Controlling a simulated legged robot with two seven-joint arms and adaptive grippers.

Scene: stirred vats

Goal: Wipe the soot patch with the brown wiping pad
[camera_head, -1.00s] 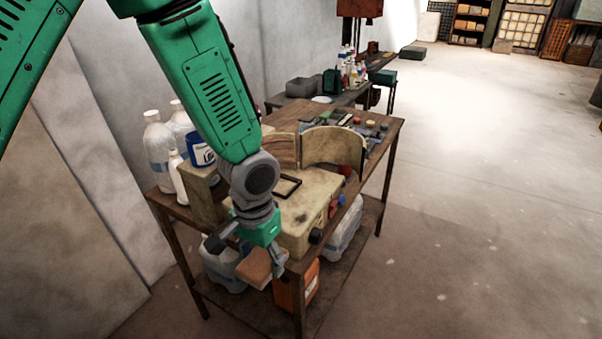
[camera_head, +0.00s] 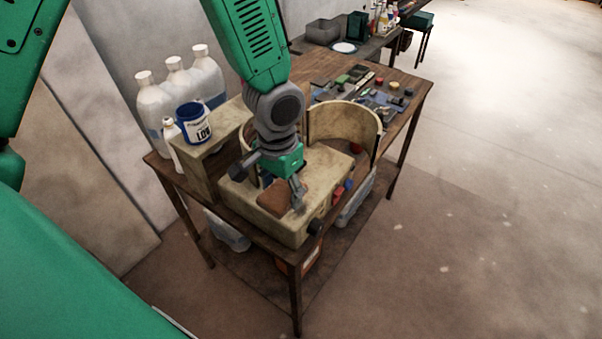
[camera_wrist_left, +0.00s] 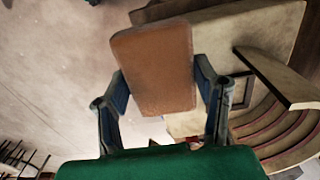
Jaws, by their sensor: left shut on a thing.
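My left gripper (camera_head: 287,188) is shut on the brown wiping pad (camera_head: 275,198). It holds the pad above or at the top of the beige stirrer base (camera_head: 250,198) on the table; I cannot tell whether they touch. In the left wrist view, the pad (camera_wrist_left: 153,65) sits between the two fingers of the gripper (camera_wrist_left: 160,95). A thin dark square frame (camera_wrist_left: 242,90) shows on the beige surface there, right of the pad. I cannot make out the soot patch in either view. My right gripper is not in view.
A curved beige wall (camera_head: 345,125) rises behind the pad. A blue-and-white tub (camera_head: 194,122) stands on a beige block to the left, with white bottles (camera_head: 175,92) behind it. A dark knob (camera_head: 315,227) sticks out at the front. Open floor lies to the right.

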